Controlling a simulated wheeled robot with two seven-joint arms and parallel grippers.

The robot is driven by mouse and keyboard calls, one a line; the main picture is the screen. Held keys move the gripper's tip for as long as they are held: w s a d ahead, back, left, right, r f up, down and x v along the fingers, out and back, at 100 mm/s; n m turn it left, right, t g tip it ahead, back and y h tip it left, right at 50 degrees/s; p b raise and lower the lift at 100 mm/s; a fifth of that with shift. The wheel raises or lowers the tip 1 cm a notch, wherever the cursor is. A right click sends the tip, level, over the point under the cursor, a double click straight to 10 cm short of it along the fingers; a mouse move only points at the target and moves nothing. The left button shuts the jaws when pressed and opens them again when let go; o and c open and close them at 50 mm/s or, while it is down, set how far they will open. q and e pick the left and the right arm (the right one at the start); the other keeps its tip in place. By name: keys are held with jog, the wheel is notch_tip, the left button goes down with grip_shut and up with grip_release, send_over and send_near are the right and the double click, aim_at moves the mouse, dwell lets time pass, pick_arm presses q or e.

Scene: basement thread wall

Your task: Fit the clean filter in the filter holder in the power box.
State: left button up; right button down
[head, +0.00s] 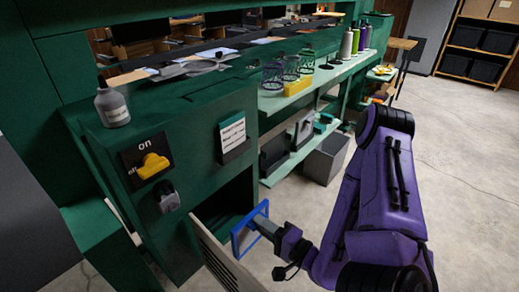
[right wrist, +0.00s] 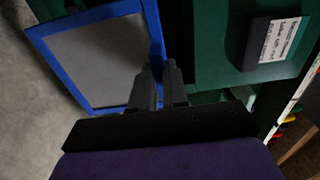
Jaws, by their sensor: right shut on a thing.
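The filter is a flat grey panel in a blue frame (head: 235,243); it fills the upper left of the right wrist view (right wrist: 92,62). My right gripper (head: 259,224) is shut on one edge of the frame; its fingers also show in the right wrist view (right wrist: 160,86). The filter is held upright in front of the dark opening (head: 222,203) low in the green power box (head: 170,122). A slatted door (head: 216,257) stands open below and left of it. The filter holder cannot be made out in the dark opening. My left gripper is out of view.
A yellow switch handle (head: 153,166) under "on" and a grey padlock-like part (head: 168,198) stick out of the box front. A labelled holder (head: 232,137) hangs beside them. A bottle (head: 111,103) stands on top. A grey bin (head: 326,158) stands behind. The floor at right is clear.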

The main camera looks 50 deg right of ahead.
jog(key=shift+w+a+f, duration=0.1)
jog(key=shift+w, duration=0.4)
jog(key=w+f+b, duration=0.1)
jog(key=w+b, duration=0.1)
jog(key=w, duration=0.5)
jog(key=w+a+f+b, duration=0.1)
jog(key=w+b, duration=0.2)
jog(key=w, duration=0.5)
jog(key=shift+f, duration=0.35)
jog(key=shift+s+a, duration=0.1)
jog(key=shift+s, duration=0.05)
jog(key=shift+f, duration=0.2)
